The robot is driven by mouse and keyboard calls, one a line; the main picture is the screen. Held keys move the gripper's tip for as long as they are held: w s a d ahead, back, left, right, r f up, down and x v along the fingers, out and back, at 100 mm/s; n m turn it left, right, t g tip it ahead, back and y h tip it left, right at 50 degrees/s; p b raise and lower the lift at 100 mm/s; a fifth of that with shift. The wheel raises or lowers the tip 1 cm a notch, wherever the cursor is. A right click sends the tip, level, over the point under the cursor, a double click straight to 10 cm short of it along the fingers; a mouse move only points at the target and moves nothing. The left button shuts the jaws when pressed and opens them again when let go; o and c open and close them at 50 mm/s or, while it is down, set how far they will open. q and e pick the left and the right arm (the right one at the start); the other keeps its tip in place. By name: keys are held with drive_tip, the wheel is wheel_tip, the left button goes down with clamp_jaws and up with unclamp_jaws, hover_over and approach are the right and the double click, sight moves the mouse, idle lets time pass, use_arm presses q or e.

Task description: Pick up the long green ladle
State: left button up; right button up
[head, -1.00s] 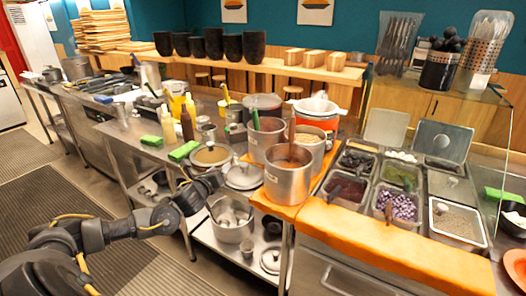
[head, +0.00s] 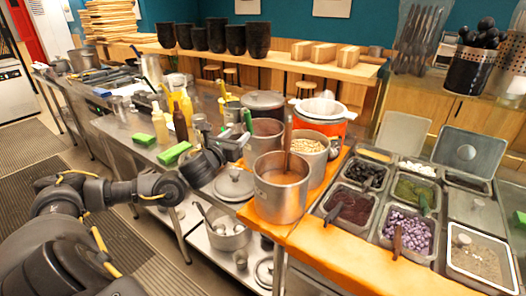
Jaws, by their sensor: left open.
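The long green ladle (head: 248,119) shows only as a green handle. It stands upright at the left rim of a metal pot (head: 263,149), and its lower part is hidden inside. My left gripper (head: 241,142) is open and empty. In the picture it is just left of that pot and below the green handle. I cannot tell whether its fingers touch the pot. My right gripper is not in view.
A large metal pot (head: 280,200) with a brown-handled utensil (head: 288,140) stands in front, and a bean pot (head: 309,168) stands to the right. Topping trays (head: 420,257) fill the right counter.

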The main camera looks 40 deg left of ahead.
sight(247, 124)
use_arm(q)
drive_tip(key=p+x, duration=0.1)
drive_tip(key=x, duration=0.3)
drive_tip(key=shift+w+a+p, duration=0.25)
drive_tip(key=shift+w+p, duration=0.05)
drive_tip(key=shift+p, duration=0.05)
drive_tip(key=shift+w, duration=0.1)
drive_tip(key=shift+w+r, duration=0.15)
drive_tip(key=shift+r, duration=0.05)
drive_tip(key=p+x, duration=0.2)
drive_tip(key=x, duration=0.2)
drive_tip(key=shift+w+a+f+p, duration=0.2)
drive_tip(key=shift+w+p, duration=0.1)
drive_tip(key=shift+w, duration=0.1)
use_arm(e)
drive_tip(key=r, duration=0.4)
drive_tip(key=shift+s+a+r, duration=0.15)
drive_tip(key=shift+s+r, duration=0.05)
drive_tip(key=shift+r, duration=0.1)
use_arm(q)
drive_tip(key=shift+c, duration=0.4)
clamp_jaws()
